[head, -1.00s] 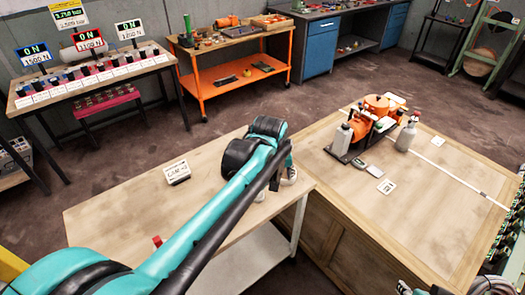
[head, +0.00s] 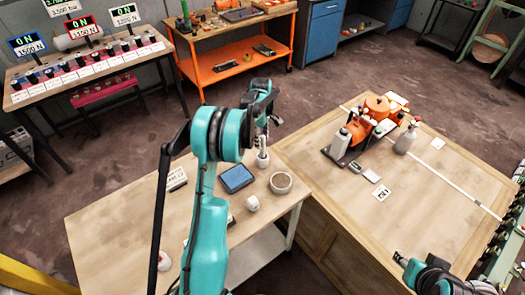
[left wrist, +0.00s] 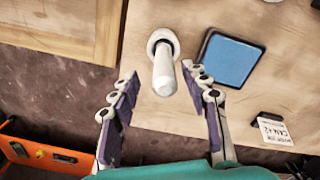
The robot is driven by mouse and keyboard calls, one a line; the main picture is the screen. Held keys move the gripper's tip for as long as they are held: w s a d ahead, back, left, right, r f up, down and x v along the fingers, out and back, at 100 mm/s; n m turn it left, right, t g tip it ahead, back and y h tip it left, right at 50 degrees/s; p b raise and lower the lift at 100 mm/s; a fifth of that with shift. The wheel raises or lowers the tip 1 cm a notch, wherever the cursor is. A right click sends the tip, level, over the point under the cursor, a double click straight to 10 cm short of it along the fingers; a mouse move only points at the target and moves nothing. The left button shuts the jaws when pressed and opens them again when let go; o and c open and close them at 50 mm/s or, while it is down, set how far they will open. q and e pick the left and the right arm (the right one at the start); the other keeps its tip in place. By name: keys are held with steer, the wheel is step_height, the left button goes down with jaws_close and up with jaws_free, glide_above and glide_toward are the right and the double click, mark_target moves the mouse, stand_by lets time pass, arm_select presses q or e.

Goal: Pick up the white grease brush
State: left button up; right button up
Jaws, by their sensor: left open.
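A white upright cylinder, which looks like the grease brush (left wrist: 164,75), stands in a round white holder (left wrist: 156,40) in the left wrist view. In the head view the white piece (head: 262,160) shows near the far edge of the left table, below my left gripper (head: 262,130). In the left wrist view my left gripper (left wrist: 160,88) is open, with one finger on each side of the cylinder's near end and visible gaps to it. The bristles are not visible. My right gripper (head: 398,258) is at the lower right, small and unclear.
A blue-faced tablet (head: 236,178), a grey bowl (head: 281,183), a white cup-like piece (head: 252,203) and a label card (head: 177,179) lie close by on the wooden table (head: 110,215).

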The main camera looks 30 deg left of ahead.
mark_target(262, 149)
arm_select(q)
steer(key=f, duration=0.1)
steer(key=f+b, duration=0.1)
steer(key=f, duration=0.3)
steer(key=shift+s+d+f, duration=0.25)
steer(key=shift+d, duration=0.05)
steer(key=shift+r, duration=0.1)
jaws_close()
